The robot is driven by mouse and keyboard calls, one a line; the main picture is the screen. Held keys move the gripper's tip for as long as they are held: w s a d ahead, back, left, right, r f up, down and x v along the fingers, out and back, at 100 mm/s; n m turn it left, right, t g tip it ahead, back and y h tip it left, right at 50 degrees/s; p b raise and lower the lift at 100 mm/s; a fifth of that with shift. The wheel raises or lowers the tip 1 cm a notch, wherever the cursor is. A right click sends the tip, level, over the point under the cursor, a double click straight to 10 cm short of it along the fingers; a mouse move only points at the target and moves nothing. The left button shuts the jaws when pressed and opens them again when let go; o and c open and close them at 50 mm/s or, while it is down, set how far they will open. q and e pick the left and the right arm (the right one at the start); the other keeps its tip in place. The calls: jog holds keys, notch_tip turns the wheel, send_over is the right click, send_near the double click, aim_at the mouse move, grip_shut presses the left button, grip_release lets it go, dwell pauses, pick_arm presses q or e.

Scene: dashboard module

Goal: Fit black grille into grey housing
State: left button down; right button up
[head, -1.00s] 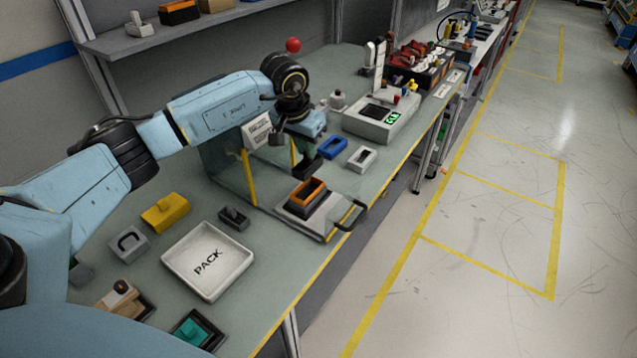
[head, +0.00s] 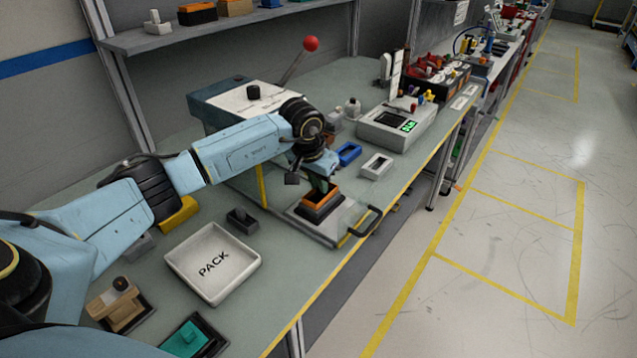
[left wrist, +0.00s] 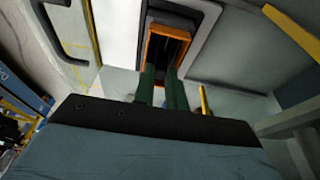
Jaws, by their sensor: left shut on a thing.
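My left gripper (head: 322,184) points down over an orange-rimmed open housing (head: 309,194), which sits in a dark nest (head: 305,210) on the grey fixture plate. Its green fingers are shut on a dark piece, apparently the black grille (left wrist: 168,50), mostly hidden in the head view. In the left wrist view the fingertips meet the near end of the orange housing (left wrist: 152,48), and dark slats show inside its rim. I cannot tell how deep the grille sits. A light grey open housing (head: 378,166) lies apart, to the right. My right gripper is not in view.
A blue housing (head: 348,153) lies just behind the fixture. A black handle (head: 368,222) sticks out at the fixture's front. A press with a red-knobbed lever (head: 311,43) stands behind my arm. A white PACK tray (head: 247,268) lies to the left.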

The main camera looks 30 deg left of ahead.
pick_arm(q)
jog(key=shift+f, duration=0.2)
jog(key=c, duration=1.4)
grip_release()
jog(key=shift+c, duration=0.2)
jog(key=shift+r, duration=0.1)
jog(key=shift+r, duration=0.1)
jog(key=shift+r, duration=0.25)
jog(key=v, duration=1.1)
jog(key=shift+r, duration=0.3)
jog(key=shift+s+f, duration=0.1)
jog(key=shift+s, duration=0.05)
